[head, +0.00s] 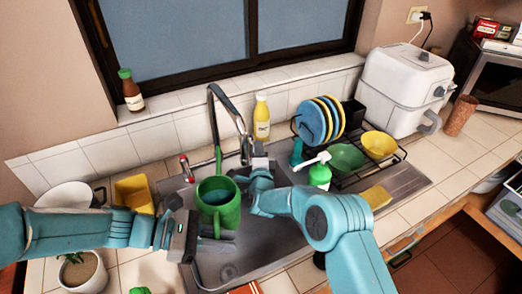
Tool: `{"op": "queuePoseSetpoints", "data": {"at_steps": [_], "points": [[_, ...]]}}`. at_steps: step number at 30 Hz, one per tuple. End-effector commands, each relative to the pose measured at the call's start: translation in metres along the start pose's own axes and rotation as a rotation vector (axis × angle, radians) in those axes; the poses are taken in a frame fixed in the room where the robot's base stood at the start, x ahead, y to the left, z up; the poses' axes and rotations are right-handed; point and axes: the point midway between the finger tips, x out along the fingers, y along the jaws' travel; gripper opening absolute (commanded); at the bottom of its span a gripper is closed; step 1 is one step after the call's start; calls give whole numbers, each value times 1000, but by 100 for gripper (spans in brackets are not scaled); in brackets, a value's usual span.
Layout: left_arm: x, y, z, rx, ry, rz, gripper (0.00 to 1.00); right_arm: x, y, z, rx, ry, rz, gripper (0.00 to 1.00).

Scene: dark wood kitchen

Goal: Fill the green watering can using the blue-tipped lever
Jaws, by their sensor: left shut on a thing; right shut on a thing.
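The green watering can (228,216) is upright under the faucet (229,108) at the sink, its thin spout pointing up and away. Something blue-grey shows inside its open top. My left gripper (208,240) is shut at the can's near lower side, on what appears to be its handle. My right gripper (256,166) is shut beside the faucet base, just right of the can. The blue-tipped lever is not visible; my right gripper covers that spot. A red-tipped lever (185,163) stands left of the faucet. I cannot make out a water stream.
A green soap bottle (320,176) and a dish rack (397,150) with plates and bowls stand close right of my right gripper. A yellow container (134,192), a white pot (68,195) and a potted plant (82,271) crowd the left counter.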

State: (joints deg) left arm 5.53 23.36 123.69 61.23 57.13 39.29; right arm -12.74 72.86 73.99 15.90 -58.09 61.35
Motion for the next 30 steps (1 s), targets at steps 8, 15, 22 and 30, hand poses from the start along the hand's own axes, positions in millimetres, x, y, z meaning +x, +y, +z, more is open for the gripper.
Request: {"op": "queuePoseSetpoints", "data": {"at_steps": [8,15,22,30], "points": [[0,0,1,3,-1,1,0,1,-3,0,0,3,-6,0],[0,0,1,3,-1,1,0,0,-2,0,0,2,-3,45],[0,0,1,3,-1,1,0,-6,-1,1,0,1,0,45],[0,0,1,3,-1,1,0,-46,-1,1,-1,1,0,45]]}}
